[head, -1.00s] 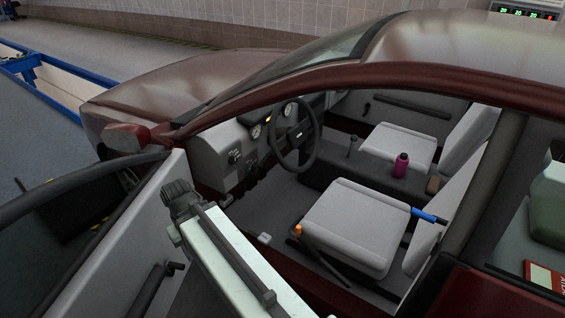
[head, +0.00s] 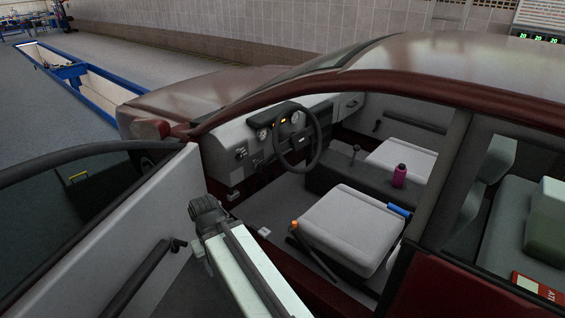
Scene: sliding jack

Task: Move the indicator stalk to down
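The steering wheel (head: 298,138) is inside the dark red car, seen through the open door. I cannot make out the indicator stalk at the wheel, nor its position; the dark wheel and column blend together there. Part of my arm (head: 250,275), a pale link with a dark joint at its end, reaches up from the bottom edge in the doorway. It is well apart from the wheel. No gripper fingers show.
The open door (head: 130,225) stands left of my arm. The driver's seat (head: 350,228) has an orange-tipped lever (head: 294,224) beside it. Floor space shows before the seat.

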